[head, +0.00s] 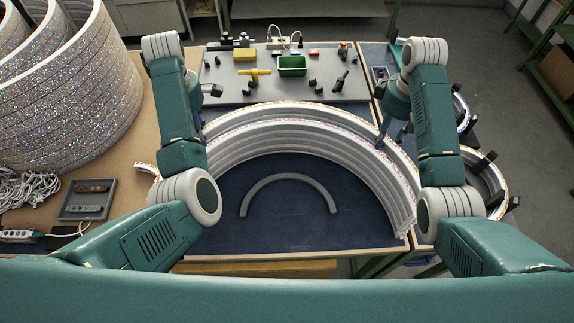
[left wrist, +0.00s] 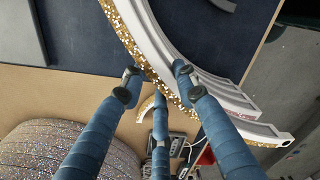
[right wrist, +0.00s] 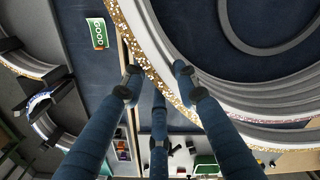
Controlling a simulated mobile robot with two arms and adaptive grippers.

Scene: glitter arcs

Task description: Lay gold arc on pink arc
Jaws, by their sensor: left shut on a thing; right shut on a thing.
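The gold arc (head: 290,106), a pale curved piece with a gold glitter edge, spans both arms at the back of the stack. My left gripper (head: 199,116) is shut on its left part; the left wrist view shows the gold glitter edge (left wrist: 183,108) between the fingers. My right gripper (head: 383,130) is shut on its right part; that edge (right wrist: 150,72) also shows in the right wrist view. The pink arc (head: 335,131) appears to be the top of the pale stack just inside the gold arc. I cannot tell whether the two touch.
A grey arc (head: 287,178) lies on the dark blue mat inside the stack. A grey board (head: 225,92) with a green bin (head: 292,65) and small parts is behind. Tall glitter rings (head: 80,85) and a small tray (head: 88,199) stand left. More arcs (head: 487,185) sit right.

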